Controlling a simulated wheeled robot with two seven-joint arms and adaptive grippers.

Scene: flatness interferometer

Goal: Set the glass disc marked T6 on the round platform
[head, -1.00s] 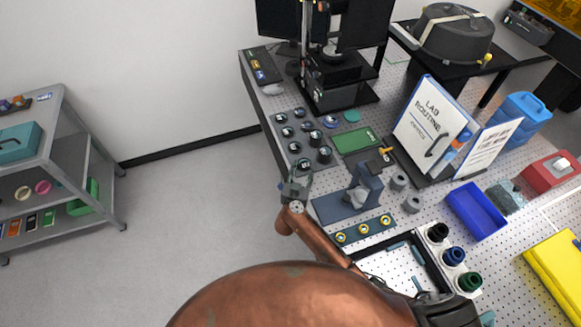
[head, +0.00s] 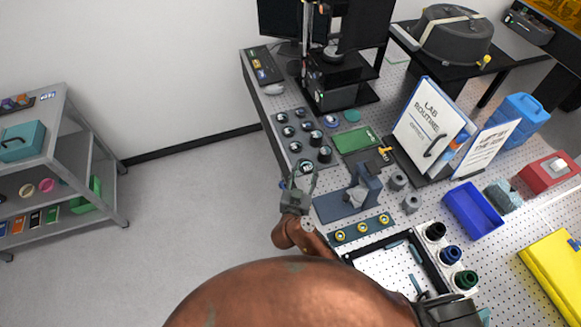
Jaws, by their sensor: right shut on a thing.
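Several similar round pieces (head: 289,131) stand in the tray; no T6 mark is legible. A black instrument (head: 335,85) stands behind the tray, with a small pale round part (head: 333,52) that may be the round platform.
A green board (head: 356,140), a blue-grey fixture (head: 361,193) and grey cylinders (head: 397,180) lie right of the gripper. A lab routine binder (head: 430,115) stands farther right. Bare floor lies left of the bench.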

